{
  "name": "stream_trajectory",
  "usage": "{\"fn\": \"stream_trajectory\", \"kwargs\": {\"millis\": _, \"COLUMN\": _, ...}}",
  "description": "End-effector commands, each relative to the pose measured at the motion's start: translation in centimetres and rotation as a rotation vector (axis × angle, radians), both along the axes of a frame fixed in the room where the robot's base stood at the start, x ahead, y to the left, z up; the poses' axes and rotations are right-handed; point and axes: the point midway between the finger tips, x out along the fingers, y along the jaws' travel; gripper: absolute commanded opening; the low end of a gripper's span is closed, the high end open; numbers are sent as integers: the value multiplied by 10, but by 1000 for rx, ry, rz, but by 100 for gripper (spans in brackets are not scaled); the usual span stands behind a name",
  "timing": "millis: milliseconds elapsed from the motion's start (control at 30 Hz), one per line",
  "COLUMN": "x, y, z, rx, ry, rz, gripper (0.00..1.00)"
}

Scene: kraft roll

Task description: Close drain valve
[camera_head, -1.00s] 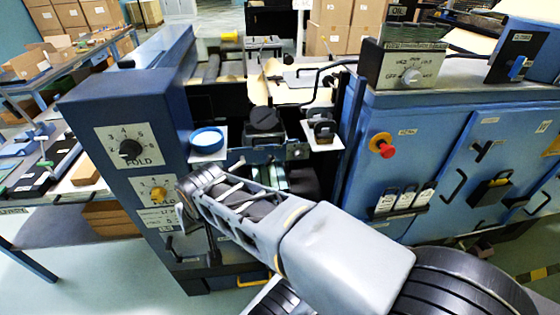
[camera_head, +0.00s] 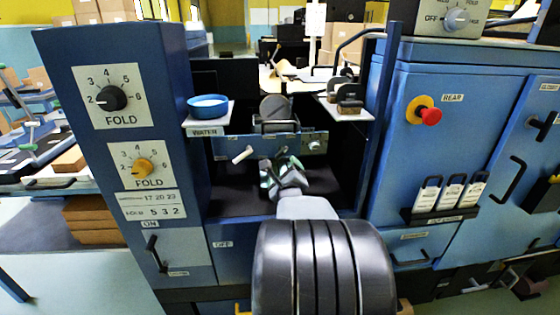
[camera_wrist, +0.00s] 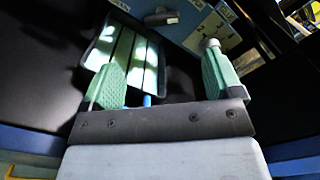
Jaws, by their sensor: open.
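A short white lever (camera_head: 243,154) sticks out from the blue front plate (camera_head: 228,148) under the water dish; it may be the drain valve, but I can read no drain label. It is tilted, its left end lower. A pale handle (camera_wrist: 160,18) at the top of the wrist view may be the same lever. My gripper (camera_head: 281,172) is in the dark recess, below and to the right of the lever and apart from it. In the wrist view my gripper (camera_wrist: 165,78) has its green-padded fingers wide apart, with nothing gripped between them.
A blue water dish (camera_head: 208,106) stands on a white shelf above the lever. A silver knob (camera_head: 314,146) sits on the plate's right. A slatted tray (camera_wrist: 125,50) lies beyond the fingers. Fold dials (camera_head: 111,97) are left; a red stop button (camera_head: 430,116) is right.

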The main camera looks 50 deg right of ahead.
Motion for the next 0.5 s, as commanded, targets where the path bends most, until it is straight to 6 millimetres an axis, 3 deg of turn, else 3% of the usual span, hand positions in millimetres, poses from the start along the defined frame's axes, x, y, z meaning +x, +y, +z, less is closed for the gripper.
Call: {"fn": "stream_trajectory", "kwargs": {"millis": 500, "x": 68, "y": -59, "z": -2, "rx": 9, "ry": -15, "rz": -1, "gripper": 85}}
